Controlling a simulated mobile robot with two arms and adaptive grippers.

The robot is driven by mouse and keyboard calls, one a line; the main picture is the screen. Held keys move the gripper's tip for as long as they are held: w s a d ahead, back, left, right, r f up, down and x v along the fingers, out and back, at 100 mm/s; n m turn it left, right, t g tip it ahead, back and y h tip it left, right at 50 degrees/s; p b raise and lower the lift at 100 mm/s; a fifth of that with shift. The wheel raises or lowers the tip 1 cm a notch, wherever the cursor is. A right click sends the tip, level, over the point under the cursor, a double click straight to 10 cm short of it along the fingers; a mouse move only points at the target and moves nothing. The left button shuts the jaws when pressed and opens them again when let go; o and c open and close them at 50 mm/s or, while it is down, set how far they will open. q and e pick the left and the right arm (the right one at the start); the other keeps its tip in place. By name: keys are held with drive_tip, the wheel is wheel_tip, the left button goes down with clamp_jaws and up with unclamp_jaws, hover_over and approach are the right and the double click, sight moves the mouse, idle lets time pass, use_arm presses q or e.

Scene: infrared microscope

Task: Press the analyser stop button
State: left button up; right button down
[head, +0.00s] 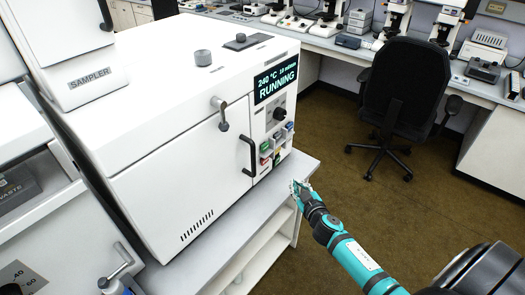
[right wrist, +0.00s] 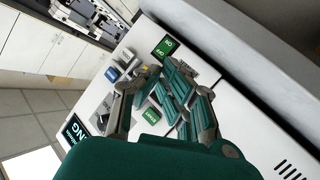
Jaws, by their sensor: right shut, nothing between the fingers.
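The analyser (head: 170,125) is a white box on a bench, and its display (head: 276,79) reads 240 °C and RUNNING. Its front panel, at the right end, holds a dark knob (head: 280,114) and several small coloured buttons, among them a red one (head: 264,147). I cannot read which is the stop button. My right gripper (head: 299,187) is shut and empty, below and right of the panel and apart from it. My left gripper is not seen.
A black door handle (head: 250,155) and a grey hook-shaped fitting (head: 220,114) stand out from the analyser's front. The bench edge (head: 290,172) lies below. A black office chair (head: 402,90) stands at the right, with open floor between it and the bench.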

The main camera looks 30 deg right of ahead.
sight(265, 160)
drive_tip(key=shift+w+r, duration=0.45)
drive_tip(key=shift+r, duration=0.35)
drive_tip(key=w+a+b, duration=0.1)
drive_tip(key=w+a, duration=0.2)
drive_tip(key=w, duration=0.5)
drive_tip(key=shift+a, duration=0.2)
drive_tip(key=shift+w, duration=0.2)
idle(0.9)
drive_tip(key=shift+w+a, duration=0.15)
drive_tip(key=shift+w, duration=0.1)
